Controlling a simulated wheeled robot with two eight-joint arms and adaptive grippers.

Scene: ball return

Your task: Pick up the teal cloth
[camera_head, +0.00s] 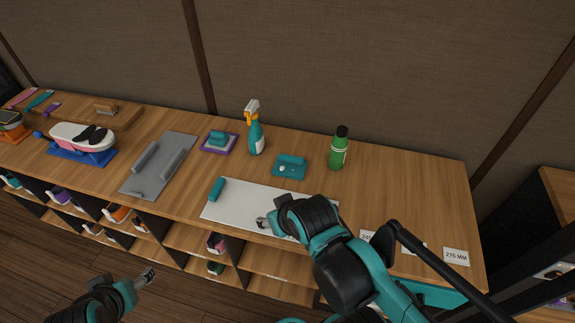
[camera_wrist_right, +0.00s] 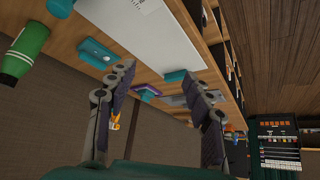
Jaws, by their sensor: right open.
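A teal rolled cloth (camera_head: 217,189) lies on the left end of a white board (camera_head: 238,205) on the wooden counter. It also shows in the right wrist view (camera_wrist_right: 175,76), beyond and between the fingers. My right gripper (camera_head: 264,223) is above the front of the board, to the right of this cloth and apart from it. In the wrist view it (camera_wrist_right: 165,108) is open and empty. Another teal piece (camera_wrist_right: 60,8) shows at the board's other end in the wrist view. My left gripper (camera_head: 148,276) is low in front of the counter; its jaws are too small to read.
Behind the board stand a spray bottle (camera_head: 256,138), a teal tray (camera_head: 281,173) and a green bottle (camera_head: 338,150). A purple tray (camera_head: 206,147) with a teal block and a grey board (camera_head: 147,186) lie left. Shelves (camera_head: 190,240) are below the counter.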

